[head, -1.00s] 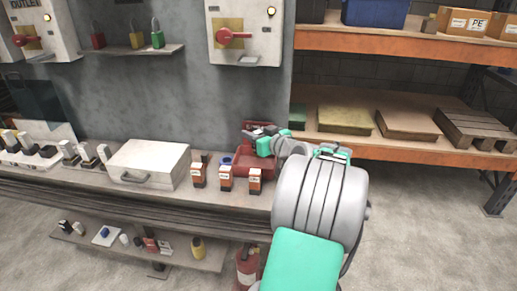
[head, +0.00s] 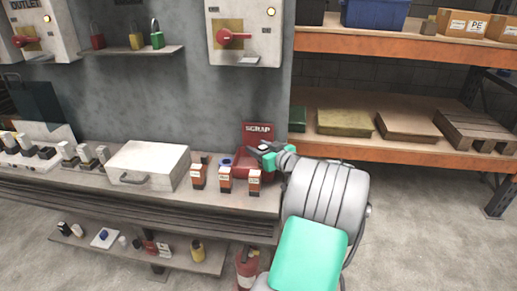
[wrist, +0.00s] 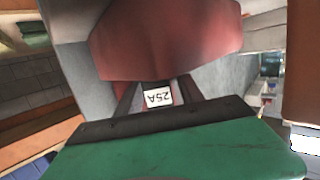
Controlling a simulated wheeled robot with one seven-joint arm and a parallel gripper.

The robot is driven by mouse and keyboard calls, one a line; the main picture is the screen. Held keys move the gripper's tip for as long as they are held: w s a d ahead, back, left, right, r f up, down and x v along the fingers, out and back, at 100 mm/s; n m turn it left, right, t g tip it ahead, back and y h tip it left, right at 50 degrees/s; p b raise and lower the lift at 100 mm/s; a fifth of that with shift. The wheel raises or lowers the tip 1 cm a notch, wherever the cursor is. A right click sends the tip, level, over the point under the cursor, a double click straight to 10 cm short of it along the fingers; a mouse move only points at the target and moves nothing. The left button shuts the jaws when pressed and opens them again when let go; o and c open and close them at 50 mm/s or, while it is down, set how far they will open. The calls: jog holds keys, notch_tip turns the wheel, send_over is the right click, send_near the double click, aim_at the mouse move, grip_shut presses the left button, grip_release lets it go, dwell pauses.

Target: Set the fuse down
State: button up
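The fuse (wrist: 158,97) shows a white label reading 25A in the wrist view. It sits between the two dark fingers of my gripper (wrist: 157,92), which appear shut on it. In the head view my gripper (head: 259,151) is at the red bin marked SCRAP (head: 258,130), in front of its back panel and above its opening. The bin's red surface also fills the upper middle of the wrist view (wrist: 165,40). In the head view the fuse is small and mostly hidden by the fingers.
A white case (head: 147,163) lies further left. A lower shelf (head: 130,249) holds small parts. Orange racking (head: 410,149) stands to the right.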

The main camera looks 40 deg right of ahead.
jog(key=shift+o, duration=0.2)
jog(key=shift+r+p, duration=0.3)
jog(key=shift+p, duration=0.05)
jog(key=v, duration=1.2)
jog(key=shift+f, duration=0.2)
